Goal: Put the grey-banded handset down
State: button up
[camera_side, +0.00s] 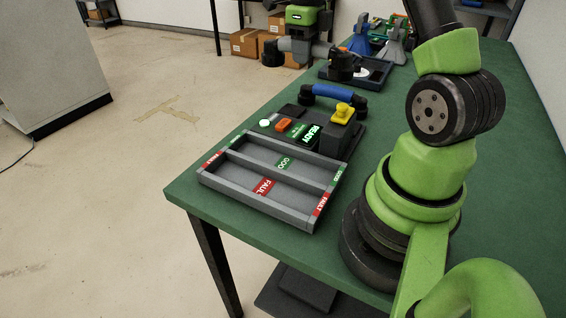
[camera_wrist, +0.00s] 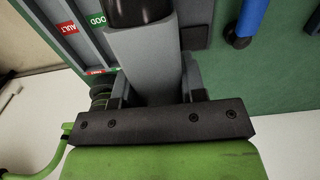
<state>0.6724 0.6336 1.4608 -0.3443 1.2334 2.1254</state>
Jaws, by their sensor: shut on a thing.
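The grey-banded handset (camera_side: 297,47) shows at the top of the side view, with a grey grip and black ends, raised above the table's height. My gripper (camera_side: 304,36) is shut around its grip. In the wrist view the handset's grey grip (camera_wrist: 147,58) lies between the fingers of my gripper (camera_wrist: 155,88), with a black end at the top edge; its other end is hidden there. The grey tray (camera_side: 260,204) on the table has FAULT and GOOD lanes, both empty. The tray also shows at the upper left of the wrist view (camera_wrist: 60,7).
A dark blue tray (camera_side: 376,74) and blue and grey stands (camera_side: 359,40) are farther back on the green table (camera_side: 208,191).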

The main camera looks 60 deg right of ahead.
jog(key=s+a, duration=0.2)
jog(key=a, duration=1.2)
notch_tip(320, 180, down, 12)
jog(key=shift+d+r, duration=0.15)
jog(key=shift+f, duration=2.4)
jog(key=o, duration=1.1)
jog(key=shift+f, duration=0.15)
jog(key=shift+c, duration=0.2)
